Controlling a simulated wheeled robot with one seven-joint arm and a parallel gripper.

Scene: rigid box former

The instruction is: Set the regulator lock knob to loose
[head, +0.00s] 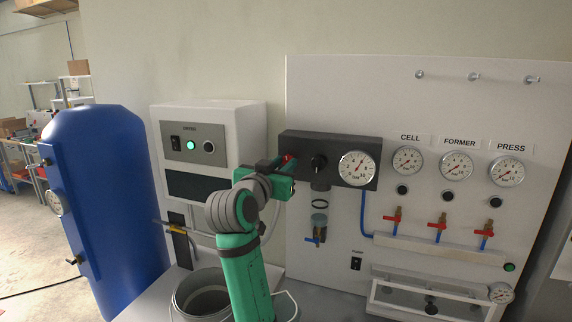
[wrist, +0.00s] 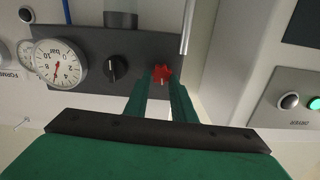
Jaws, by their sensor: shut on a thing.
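A dark regulator block (head: 340,143) is fixed to the white panel, with a large white gauge (head: 357,168) at its right. A black knob (head: 319,162) with a pointer ridge is on its front, and it also shows in the wrist view (wrist: 115,68). A red star-shaped knob (wrist: 162,73) sits beside it, at the block's left end in the head view. No readable label tells which is the lock knob. My gripper (wrist: 161,82) has its green fingers on either side of the red knob and is shut on it. The fingers partly hide the red knob in the head view.
A white control box (head: 258,118) stands close to the left of the gripper. A clear bowl (head: 319,222) hangs below the block. Several red-handled valves (head: 397,215) and small gauges are at the right. A blue tank (head: 105,200) stands at far left.

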